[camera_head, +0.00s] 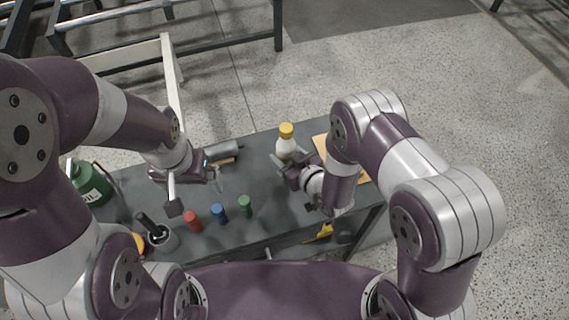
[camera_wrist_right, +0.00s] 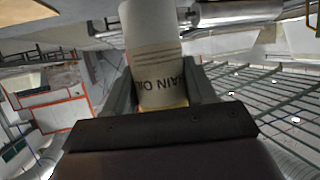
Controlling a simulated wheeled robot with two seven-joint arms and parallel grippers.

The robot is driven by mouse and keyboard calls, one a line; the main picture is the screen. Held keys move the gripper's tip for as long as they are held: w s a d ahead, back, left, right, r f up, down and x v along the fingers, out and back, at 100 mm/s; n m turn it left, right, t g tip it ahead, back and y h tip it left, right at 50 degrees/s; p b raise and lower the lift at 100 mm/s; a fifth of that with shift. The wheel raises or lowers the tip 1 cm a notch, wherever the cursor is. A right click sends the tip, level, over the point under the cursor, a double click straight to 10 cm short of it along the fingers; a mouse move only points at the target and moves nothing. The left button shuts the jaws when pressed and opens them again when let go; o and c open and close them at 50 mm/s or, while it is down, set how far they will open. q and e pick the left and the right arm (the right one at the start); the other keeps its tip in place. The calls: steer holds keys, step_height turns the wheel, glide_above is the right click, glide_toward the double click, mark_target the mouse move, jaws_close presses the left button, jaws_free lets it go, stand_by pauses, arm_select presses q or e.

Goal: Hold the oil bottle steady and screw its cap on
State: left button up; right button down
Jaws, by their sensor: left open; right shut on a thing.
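The oil bottle (camera_head: 286,148) is a pale bottle near the far edge of the grey table. Its yellow cap (camera_head: 286,130) sits on top; how tightly it is seated cannot be told. My right gripper (camera_head: 290,163) is shut on the bottle's body from the near side. The right wrist view shows the bottle (camera_wrist_right: 155,45) between the fingers, with part of its printed label visible and its cap out of sight. My left gripper (camera_head: 196,193) is open and empty, left of the bottle and apart from it, its fingers spread above the table.
Red (camera_head: 193,221), blue (camera_head: 219,213) and green (camera_head: 245,206) cylinders stand near the table's front edge. A green oil can (camera_head: 91,184) and a cup (camera_head: 162,238) with a dark tool are at left. A grey cylinder (camera_head: 222,150) lies behind my left gripper.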

steer(key=shift+w+a+f, duration=0.15)
steer(key=shift+a+f, duration=0.05)
steer(key=shift+a, duration=0.1)
steer(key=shift+f, duration=1.95)
steer(key=shift+f, duration=0.1)
steer(key=shift+c, duration=1.8)
jaws_free()
